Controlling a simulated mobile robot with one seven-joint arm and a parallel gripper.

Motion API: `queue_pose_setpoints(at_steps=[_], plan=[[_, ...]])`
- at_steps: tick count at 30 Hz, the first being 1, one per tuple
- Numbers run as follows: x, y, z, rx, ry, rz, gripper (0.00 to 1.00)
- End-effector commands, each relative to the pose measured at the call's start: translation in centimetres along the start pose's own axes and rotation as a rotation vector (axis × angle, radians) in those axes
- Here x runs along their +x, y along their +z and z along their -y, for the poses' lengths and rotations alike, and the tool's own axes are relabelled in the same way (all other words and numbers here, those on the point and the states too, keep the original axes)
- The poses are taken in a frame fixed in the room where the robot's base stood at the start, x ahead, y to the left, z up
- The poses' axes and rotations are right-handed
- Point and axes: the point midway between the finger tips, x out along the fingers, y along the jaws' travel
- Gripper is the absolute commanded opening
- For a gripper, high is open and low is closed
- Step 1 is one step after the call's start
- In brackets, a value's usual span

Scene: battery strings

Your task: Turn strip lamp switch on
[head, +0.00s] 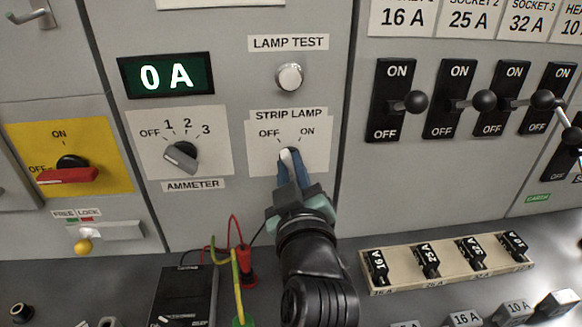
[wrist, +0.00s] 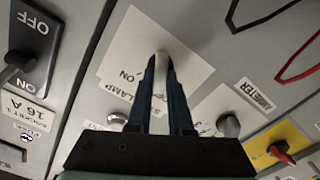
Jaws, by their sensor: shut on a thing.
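The strip lamp switch (head: 287,157) has a pale lever on a dark base. It sits on a white plate (head: 259,158) marked STRIP LAMP, with OFF at upper left and ON at upper right. My gripper (head: 292,162) comes from below, its blue fingers closed on either side of the lever. In the wrist view the pale lever (wrist: 162,56) shows between the fingertips (wrist: 161,68), with the plate upside down around it. The fingers hide much of the switch, so I cannot tell exactly which mark it points to.
An ammeter selector (head: 181,156) is to the left and a lamp test button (head: 289,77) above. Black breaker levers (head: 415,102) stick out at right. A tray (head: 372,288) of labelled black pieces, a black meter (head: 186,295) and cables (head: 236,262) are below.

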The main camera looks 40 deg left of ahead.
Motion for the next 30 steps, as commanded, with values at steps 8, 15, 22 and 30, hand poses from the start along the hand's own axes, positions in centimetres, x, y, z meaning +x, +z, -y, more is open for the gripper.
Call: queue_pose_setpoints(at_steps=[8,15,22,30], plan=[[-0.02,-0.01,-0.06,0.050,0.000,0.001,0.00],[-0.02,-0.02,-0.17,0.201,0.000,0.003,0.00],[-0.01,-0.04,-0.30,0.415,0.000,0.003,0.00],[-0.01,0.01,-0.42,0.669,0.000,0.003,0.00]])
